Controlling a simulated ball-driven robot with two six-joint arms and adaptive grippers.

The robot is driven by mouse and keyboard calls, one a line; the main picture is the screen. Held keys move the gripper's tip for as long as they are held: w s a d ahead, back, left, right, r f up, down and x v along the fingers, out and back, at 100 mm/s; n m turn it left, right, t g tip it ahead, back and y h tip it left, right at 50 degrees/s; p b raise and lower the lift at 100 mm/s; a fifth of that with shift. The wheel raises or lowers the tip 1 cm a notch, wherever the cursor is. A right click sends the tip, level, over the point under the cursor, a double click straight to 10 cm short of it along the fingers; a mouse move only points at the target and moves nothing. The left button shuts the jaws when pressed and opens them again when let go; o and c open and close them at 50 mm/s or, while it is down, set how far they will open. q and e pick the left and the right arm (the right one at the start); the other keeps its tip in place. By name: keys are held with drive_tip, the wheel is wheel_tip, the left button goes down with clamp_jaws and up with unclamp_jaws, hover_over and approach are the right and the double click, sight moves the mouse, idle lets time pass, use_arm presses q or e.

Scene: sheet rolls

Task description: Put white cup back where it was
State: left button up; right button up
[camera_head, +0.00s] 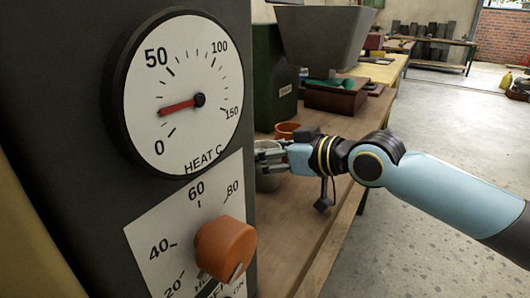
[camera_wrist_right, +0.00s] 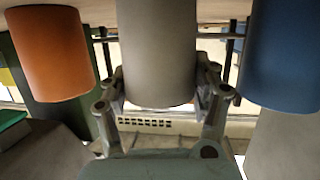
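The white cup, which looks grey here, stands partly hidden behind my fingers on the wooden bench in the head view (camera_head: 268,182). In the right wrist view the white cup (camera_wrist_right: 158,50) fills the middle, between both fingers. My right gripper (camera_head: 268,156) reaches in from the right at the cup. In the right wrist view the fingers of my right gripper (camera_wrist_right: 160,88) press close on both sides of the cup near its rim. My left gripper is not in view.
An orange cup (camera_head: 287,130) stands just behind my gripper; it also shows left in the wrist view (camera_wrist_right: 52,55). A blue cup (camera_wrist_right: 284,55) is right of the white cup there. The dark heat panel (camera_head: 60,110) blocks the left. The bench front (camera_head: 300,240) is clear.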

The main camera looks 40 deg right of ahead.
drive_tip(key=o, duration=0.5)
drive_tip(key=shift+c, duration=0.2)
drive_tip(key=shift+r, duration=0.2)
drive_tip(key=p+v, duration=1)
drive_tip(key=v, duration=0.2)
drive_tip(key=shift+a, duration=0.1)
